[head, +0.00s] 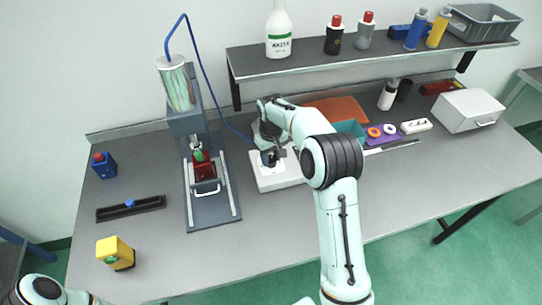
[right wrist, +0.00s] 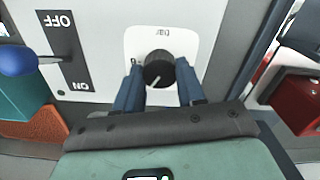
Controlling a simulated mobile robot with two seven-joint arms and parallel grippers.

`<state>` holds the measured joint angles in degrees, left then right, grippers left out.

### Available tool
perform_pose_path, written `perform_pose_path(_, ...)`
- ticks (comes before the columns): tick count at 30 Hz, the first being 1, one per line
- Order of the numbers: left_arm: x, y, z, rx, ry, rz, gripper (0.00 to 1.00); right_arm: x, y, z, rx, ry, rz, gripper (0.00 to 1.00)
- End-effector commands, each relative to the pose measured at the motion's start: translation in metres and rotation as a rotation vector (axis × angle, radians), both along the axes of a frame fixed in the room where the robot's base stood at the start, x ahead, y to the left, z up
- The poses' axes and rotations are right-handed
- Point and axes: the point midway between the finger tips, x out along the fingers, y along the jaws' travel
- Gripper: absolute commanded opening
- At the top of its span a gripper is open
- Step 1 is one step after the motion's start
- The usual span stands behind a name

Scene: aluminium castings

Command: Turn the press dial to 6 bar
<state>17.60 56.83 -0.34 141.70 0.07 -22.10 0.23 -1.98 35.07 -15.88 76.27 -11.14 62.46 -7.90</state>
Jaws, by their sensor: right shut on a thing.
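The black press dial (right wrist: 159,69) sits on a white round-cornered plate marked "bar", which appears upside down in the right wrist view. Its white pointer line slants to the lower left; most scale figures are hidden or too small to read. My right gripper (right wrist: 159,82) is shut on the dial, one blue-grey finger on each side. In the head view my right gripper (head: 270,158) is over the white control box (head: 266,184), and the arm hides part of it. The press (head: 187,120) stands left of the box. My left arm shows only at the lower left, its gripper out of view.
A blue-knobbed switch (right wrist: 18,60) marked ON and OFF is on the same panel. A red part (head: 203,168) sits in the press. A blue hose (head: 205,70) runs from the press toward the box.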

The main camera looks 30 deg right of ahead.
Motion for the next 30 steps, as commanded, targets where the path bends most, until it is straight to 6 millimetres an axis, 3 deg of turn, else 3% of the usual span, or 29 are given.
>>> perform_pose_path(30,0.0,0.0,0.0,0.0,0.0,0.0,0.0,-0.0002,0.0001,-0.0003,-0.001,0.001,-0.901,0.09)
